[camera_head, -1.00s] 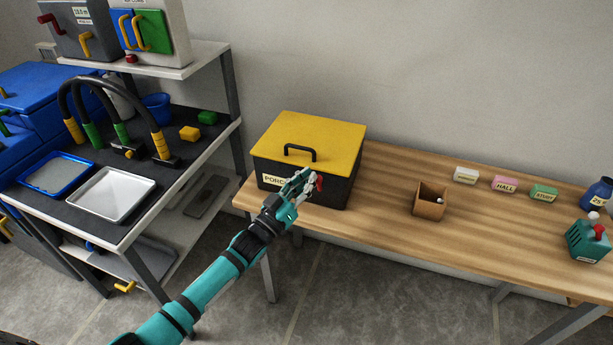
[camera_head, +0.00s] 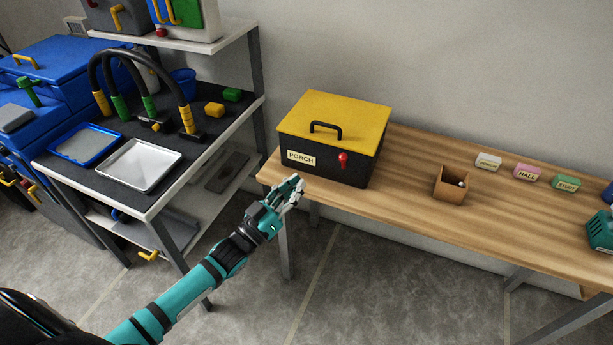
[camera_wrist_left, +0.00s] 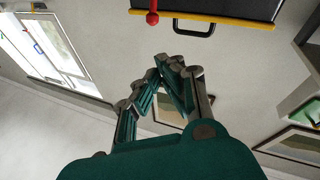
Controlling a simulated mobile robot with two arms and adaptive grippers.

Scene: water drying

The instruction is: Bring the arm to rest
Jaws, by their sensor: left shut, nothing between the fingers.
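My left arm (camera_head: 188,290) is teal and black and reaches up from the lower left in the head view. Its gripper (camera_head: 293,188) is shut and empty, in front of the wooden table's near edge and below the PORCH box. In the left wrist view the gripper fingers (camera_wrist_left: 165,75) come together with nothing between them. The PORCH box (camera_head: 335,130) is black with a yellow lid, a black handle and a red knob (camera_head: 343,159) on its front. The red knob also shows at the top of the left wrist view (camera_wrist_left: 152,18). My right gripper is not in view.
The wooden table (camera_head: 410,205) holds a small open brown box (camera_head: 452,184), several coloured labelled blocks and a teal device (camera_head: 601,232) at the right. A dark shelf at the left holds a metal tray (camera_head: 138,165) and curved hoses. Open floor lies in front of the table.

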